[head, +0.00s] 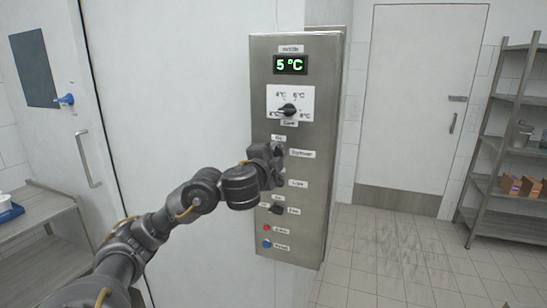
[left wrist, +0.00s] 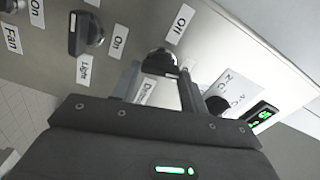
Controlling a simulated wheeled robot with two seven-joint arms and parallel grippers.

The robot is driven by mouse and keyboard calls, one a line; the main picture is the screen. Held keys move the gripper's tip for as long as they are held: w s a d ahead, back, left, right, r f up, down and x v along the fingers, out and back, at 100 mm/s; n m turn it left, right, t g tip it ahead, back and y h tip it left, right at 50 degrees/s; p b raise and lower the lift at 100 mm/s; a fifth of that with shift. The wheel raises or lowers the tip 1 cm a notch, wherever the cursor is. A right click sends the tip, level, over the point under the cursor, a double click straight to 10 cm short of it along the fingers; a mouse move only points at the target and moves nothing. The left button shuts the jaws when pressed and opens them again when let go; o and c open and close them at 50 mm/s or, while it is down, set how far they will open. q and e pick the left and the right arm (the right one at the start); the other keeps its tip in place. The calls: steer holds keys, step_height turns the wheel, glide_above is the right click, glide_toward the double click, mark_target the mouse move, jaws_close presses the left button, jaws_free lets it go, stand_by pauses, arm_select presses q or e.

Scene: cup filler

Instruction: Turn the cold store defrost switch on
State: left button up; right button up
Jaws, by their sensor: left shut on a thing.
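The cold store control panel (head: 320,110) is a tall steel box on the white wall in the head view. The defrost switch (left wrist: 158,63) is a dark rotary knob beside the "Defrost" label (left wrist: 145,90) in the left wrist view. An "Off" label (left wrist: 180,24) and an "On" label (left wrist: 119,40) are near it. My left gripper (head: 277,158) is at the panel, its fingers (left wrist: 160,82) on either side of the knob and shut on it. The gripper hides the switch in the head view, and I cannot tell which way the knob points. My right gripper is not in view.
Above are a green "5 °C" display (head: 290,65) and a temperature dial (head: 289,109). Below are another knob (head: 277,209), a red button (head: 266,227) and a blue button (head: 266,243). The light knob (left wrist: 86,33) is close to my gripper. Shelves (head: 510,130) stand at the right.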

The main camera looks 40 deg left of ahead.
arm_select(q)
steer(key=shift+r+m, duration=0.15)
steer(key=shift+m, duration=0.95)
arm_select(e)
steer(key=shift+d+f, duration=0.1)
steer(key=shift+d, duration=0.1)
arm_select(q)
steer(key=o, duration=0.7)
steer(key=shift+o, duration=1.4)
steer(key=shift+w+m, duration=0.1)
steer(key=shift+m, duration=0.2)
